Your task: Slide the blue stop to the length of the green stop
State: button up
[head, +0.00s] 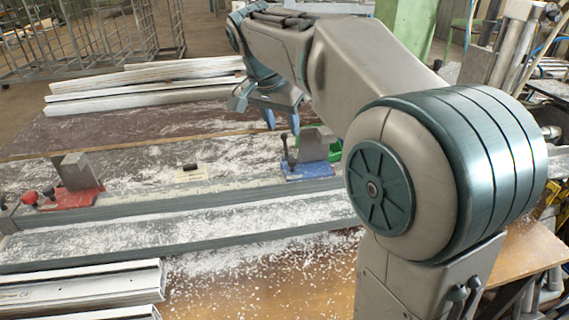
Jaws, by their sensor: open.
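The blue stop (306,171) sits on the bench rail right of centre in the head view, with a grey upright block and a dark upright lever (287,147) at its left end. The green stop (335,146) shows just behind and to the right of the blue stop, partly hidden by it and by my arm. My gripper (281,125) points down with its fingers apart and nothing between them. In the picture its fingertips are just above and left of the blue stop's lever; I cannot tell the exact gap.
A small black piece (190,167) lies mid-bench. White profiles are stacked behind (150,86) and at the front left (80,290). White chips litter the bench.

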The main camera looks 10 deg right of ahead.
aim_at(292, 160)
jog(key=shift+m, duration=0.3)
jog(key=x, duration=0.4)
jog(key=b+x, duration=0.1)
jog(key=x, duration=0.4)
jog(key=w+x, duration=0.1)
jog(key=x, duration=0.4)
jog(key=shift+w+a+r, duration=0.1)
jog(key=shift+a+r, duration=0.05)
